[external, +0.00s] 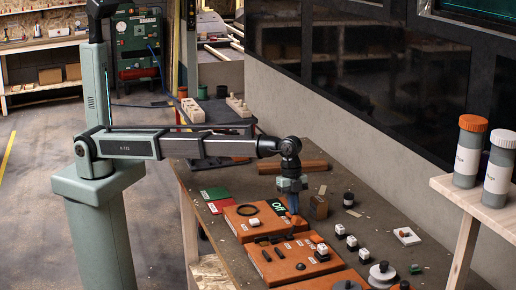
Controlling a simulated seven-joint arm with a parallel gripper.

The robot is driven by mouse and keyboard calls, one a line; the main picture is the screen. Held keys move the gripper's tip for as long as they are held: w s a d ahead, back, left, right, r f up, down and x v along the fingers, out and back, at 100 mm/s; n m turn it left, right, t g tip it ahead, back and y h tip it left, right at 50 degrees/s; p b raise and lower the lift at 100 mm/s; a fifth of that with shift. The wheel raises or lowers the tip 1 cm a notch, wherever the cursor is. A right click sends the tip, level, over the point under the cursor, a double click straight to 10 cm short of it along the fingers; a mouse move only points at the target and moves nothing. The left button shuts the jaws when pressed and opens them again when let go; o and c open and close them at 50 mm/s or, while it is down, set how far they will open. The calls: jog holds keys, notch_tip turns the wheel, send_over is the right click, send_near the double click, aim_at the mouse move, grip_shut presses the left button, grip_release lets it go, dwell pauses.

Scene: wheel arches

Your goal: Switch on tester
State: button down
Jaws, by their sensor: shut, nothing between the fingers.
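Orange boxes with controls stand in a row on the workbench. The far orange box (236,224) has a black ring (247,210), a white block (255,222) and a dark green label with white lettering (278,207). The middle orange box (284,274) carries black bars, a black knob (301,267) and a black-and-white switch-like part (322,252). A third orange box (325,284) is cut off by the bottom edge. I cannot tell which one is the tester. My gripper (293,212) points down, shut and empty, over the far box's right side. Whether its tips touch anything is unclear.
Small black-and-white parts (352,243) and a grey disc (382,271) lie right of the boxes. A wooden shelf (470,195) with two capped bottles rises at the right. The wall bounds the bench behind.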

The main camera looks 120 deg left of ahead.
jog(key=shift+d+f, duration=0.1)
jog(key=shift+f, duration=0.25)
dwell(0.3)
jog(key=shift+s+a+r, duration=0.1)
jog(key=shift+s+a, duration=0.45)
jog(key=shift+a, duration=0.1)
jog(key=shift+w+r, duration=0.1)
jog(key=shift+r, duration=0.2)
notch_tip(320, 180, up, 13)
jog(key=s+a, duration=0.2)
jog(key=shift+r, duration=0.15)
dwell(0.3)
